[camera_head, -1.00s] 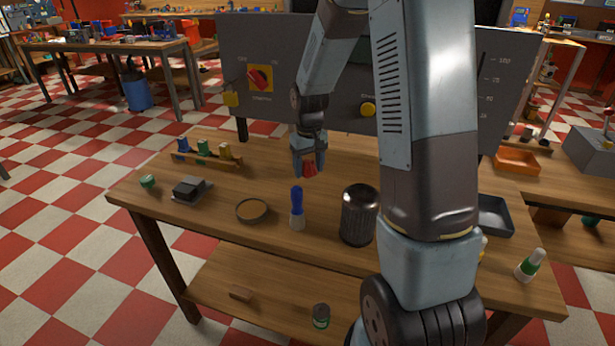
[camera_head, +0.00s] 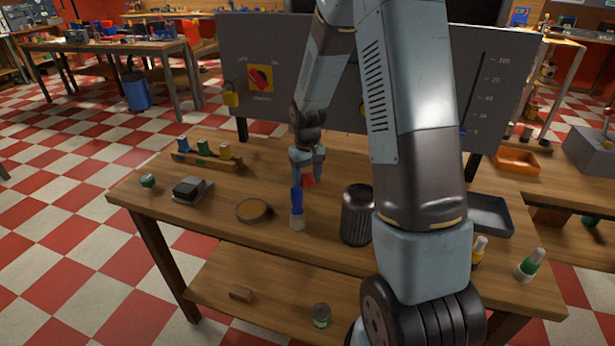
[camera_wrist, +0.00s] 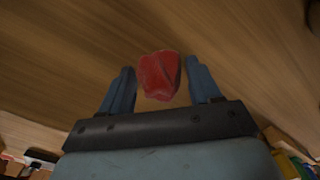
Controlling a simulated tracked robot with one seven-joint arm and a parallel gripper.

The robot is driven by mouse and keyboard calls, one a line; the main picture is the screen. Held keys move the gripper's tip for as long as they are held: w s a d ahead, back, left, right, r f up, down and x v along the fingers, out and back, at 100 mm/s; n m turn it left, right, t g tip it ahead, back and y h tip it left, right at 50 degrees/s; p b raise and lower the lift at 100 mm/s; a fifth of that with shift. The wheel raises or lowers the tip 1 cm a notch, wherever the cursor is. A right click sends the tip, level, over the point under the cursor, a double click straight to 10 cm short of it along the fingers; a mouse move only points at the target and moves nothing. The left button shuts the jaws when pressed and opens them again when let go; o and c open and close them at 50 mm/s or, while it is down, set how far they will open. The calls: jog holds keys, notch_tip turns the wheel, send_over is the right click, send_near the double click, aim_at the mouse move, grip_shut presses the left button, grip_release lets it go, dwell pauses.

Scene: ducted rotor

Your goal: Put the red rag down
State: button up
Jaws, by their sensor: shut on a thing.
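The red rag (camera_head: 307,180) is a small crumpled bundle. My gripper (camera_head: 307,163) is shut on it and points down over the wooden workbench (camera_head: 345,150). In the wrist view the rag (camera_wrist: 158,76) sits between the two blue fingers of my gripper (camera_wrist: 159,70), with bare wood behind it. In the head view the rag's lower part lies just behind the blue top of an upright blue-and-white item (camera_head: 297,207). I cannot tell whether the rag touches the bench.
A dark ribbed canister (camera_head: 357,215) stands right of the blue item, and a round shallow dish (camera_head: 252,210) lies to its left. A rack with small coloured pieces (camera_head: 207,160) is at the back left. A grey panel (camera_head: 300,55) rises behind. Bare bench lies left of my gripper.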

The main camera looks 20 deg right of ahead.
jog(key=shift+s+f, duration=0.15)
jog(key=shift+f, duration=0.1)
